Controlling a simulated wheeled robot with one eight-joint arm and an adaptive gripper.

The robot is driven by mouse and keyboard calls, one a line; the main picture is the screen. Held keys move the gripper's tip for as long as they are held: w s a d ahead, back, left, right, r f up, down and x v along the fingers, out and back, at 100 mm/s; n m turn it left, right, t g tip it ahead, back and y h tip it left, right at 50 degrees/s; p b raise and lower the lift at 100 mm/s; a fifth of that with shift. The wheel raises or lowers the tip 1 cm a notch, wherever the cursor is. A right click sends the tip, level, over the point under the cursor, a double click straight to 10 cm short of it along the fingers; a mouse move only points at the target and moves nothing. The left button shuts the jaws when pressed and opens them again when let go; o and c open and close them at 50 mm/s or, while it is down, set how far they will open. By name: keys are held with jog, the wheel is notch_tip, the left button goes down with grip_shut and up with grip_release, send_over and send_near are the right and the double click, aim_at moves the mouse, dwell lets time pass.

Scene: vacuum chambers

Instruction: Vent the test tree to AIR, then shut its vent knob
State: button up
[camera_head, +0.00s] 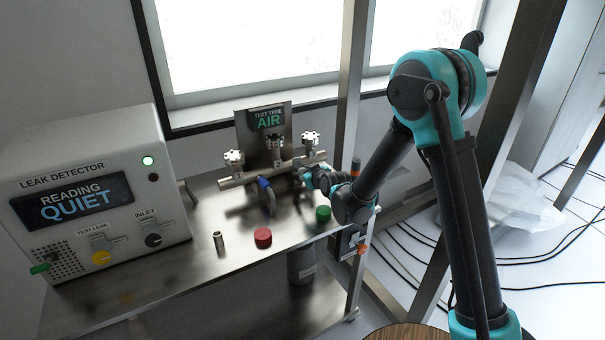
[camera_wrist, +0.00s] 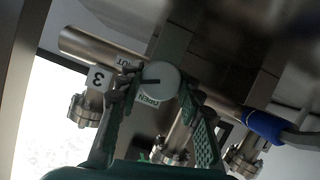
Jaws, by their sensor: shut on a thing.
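The test tree (camera_head: 240,178) is a metal manifold on the bench with several valves. Its display (camera_head: 267,118) reads "TEST TREE AIR". In the wrist view, a round pale knob (camera_wrist: 163,76) with a dark pointer line sits between my fingers. An "OPEN" label (camera_wrist: 149,101) lies below it and a partly hidden "SHUT" label (camera_wrist: 128,65) to its upper left. The line points left, between the two labels; I cannot tell the exact setting. My gripper (camera_wrist: 158,92) is shut on this knob. In the head view my gripper (camera_head: 306,178) is at the tree's right end and hides the knob.
The leak detector (camera_head: 90,185) at left reads "QUIET". A red cap (camera_head: 263,238), a green cap (camera_head: 323,213) and a small metal cylinder (camera_head: 218,241) stand on the front of the bench. A blue-collared hose (camera_head: 266,190) hangs from the tree. A frame post (camera_head: 352,80) rises behind my arm.

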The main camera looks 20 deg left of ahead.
jog(key=shift+d+m+g+y, duration=0.1)
jog(key=shift+m+g+y, duration=0.65)
jog(key=shift+m, duration=0.75)
jog(key=o, duration=1.2)
jog(key=v, duration=1.2)
jog(key=shift+w, duration=0.1)
